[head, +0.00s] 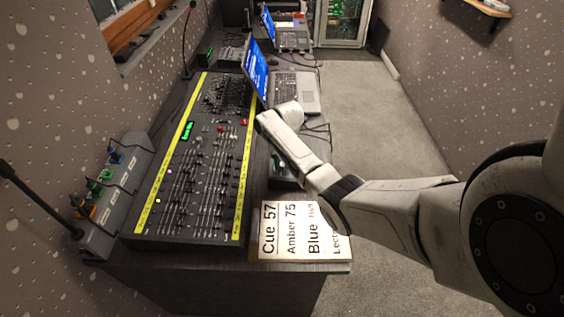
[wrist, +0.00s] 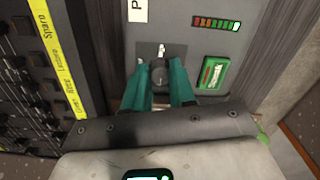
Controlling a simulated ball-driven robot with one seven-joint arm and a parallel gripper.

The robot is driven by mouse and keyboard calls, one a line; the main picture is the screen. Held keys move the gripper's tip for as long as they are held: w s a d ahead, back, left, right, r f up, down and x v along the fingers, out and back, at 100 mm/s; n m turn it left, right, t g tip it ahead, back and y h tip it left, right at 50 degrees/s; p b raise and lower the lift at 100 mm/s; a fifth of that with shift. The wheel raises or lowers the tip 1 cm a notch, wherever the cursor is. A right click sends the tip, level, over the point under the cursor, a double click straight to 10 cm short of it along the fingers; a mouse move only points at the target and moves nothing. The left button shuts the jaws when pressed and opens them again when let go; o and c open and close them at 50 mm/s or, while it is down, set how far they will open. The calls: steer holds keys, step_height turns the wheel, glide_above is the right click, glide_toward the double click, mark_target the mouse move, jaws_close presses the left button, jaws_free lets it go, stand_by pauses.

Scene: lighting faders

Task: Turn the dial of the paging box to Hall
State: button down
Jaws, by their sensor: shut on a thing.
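The paging box (wrist: 205,48) is a grey panel in the wrist view, with a lit level bar (wrist: 216,23) and a green label or button (wrist: 214,73). Its small dark round dial (wrist: 160,76) sits between the teal fingers of my gripper (wrist: 160,82), which are shut on it from both sides. A small light mark shows just above the dial. The dial's position names are too small or hidden to read. In the head view my arm covers most of the box (head: 283,182), and my fingertips are hidden.
The mixing desk (head: 200,160) with yellow strips lies left of the box. A laptop (head: 291,92) stands behind it, and a cue sheet (head: 290,232) lies at the near table edge. A grey unit with a microphone (head: 105,205) is at far left. The right floor is clear.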

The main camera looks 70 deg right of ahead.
mark_target(284, 166)
stand_by(0.4)
steer(key=c, duration=0.9)
jaws_free()
steer(key=shift+c, duration=0.2)
step_height(284, 166, up, 11)
steer(key=s, duration=0.1)
steer(key=shift+f, duration=0.15)
steer(key=shift+a, duration=0.1)
